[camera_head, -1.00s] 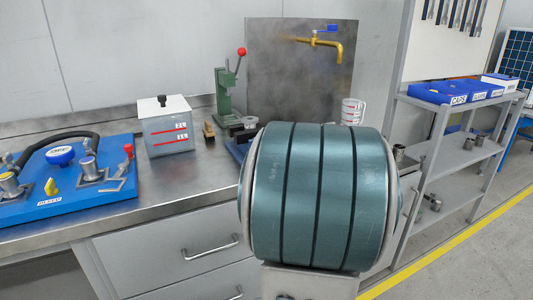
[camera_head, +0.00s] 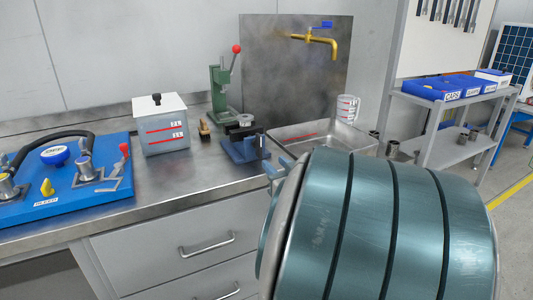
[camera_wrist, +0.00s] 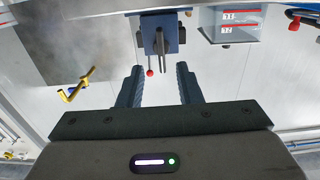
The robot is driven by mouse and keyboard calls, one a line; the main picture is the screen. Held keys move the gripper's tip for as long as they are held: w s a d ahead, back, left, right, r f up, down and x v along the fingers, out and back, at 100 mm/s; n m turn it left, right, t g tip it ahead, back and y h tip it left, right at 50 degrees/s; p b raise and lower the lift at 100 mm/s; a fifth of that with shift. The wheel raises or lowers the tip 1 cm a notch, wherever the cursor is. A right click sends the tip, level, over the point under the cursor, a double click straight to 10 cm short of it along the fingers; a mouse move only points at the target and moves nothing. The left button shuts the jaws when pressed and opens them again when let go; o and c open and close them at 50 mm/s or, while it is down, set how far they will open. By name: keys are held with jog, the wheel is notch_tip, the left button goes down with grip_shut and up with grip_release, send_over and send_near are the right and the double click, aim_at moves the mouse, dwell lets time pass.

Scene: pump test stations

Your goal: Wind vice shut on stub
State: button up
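The blue vice (camera_head: 243,150) stands on the steel bench near its front edge, left of the sink. A grey round piece (camera_head: 246,121) shows at its top; I cannot tell whether this is the stub or how tightly the jaws sit. In the wrist view the vice (camera_wrist: 161,22) is at the top centre, beyond the fingertips. My gripper (camera_wrist: 160,80) is open and empty, its two dark fingers apart and not touching the vice. In the head view my teal arm covers the lower right, and the gripper is mostly hidden behind it.
A green press (camera_head: 220,95) with a red-balled lever stands behind the vice. A marked clear tank (camera_head: 162,130), a small brush (camera_head: 204,130) and a blue pump board (camera_head: 70,205) are left. The sink (camera_head: 325,134) with a brass tap (camera_head: 318,40) is right.

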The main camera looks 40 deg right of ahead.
jog(key=shift+b+v, duration=0.55)
jog(key=shift+v, duration=2.1)
jog(key=w+a+r+m+g+p, duration=0.1)
jog(key=w+a+r+g+p, duration=0.5)
jog(key=p, duration=0.8)
jog(key=s+a+r+n+g+y+p, duration=0.1)
jog(key=s+a+g+p, duration=0.3)
jog(key=a, duration=0.6)
jog(key=s+a+r+n+g+y+p, duration=0.2)
jog(key=s+a+p, duration=0.4)
jog(key=a, duration=0.4)
notch_tip(320, 180, up, 2)
jog(key=g+y, duration=0.1)
jog(key=g, duration=0.1)
jog(key=shift+a+n+g, duration=0.25)
jog(key=shift+n+g, duration=0.05)
jog(key=shift+s+r, duration=0.1)
jog(key=shift+r, duration=0.05)
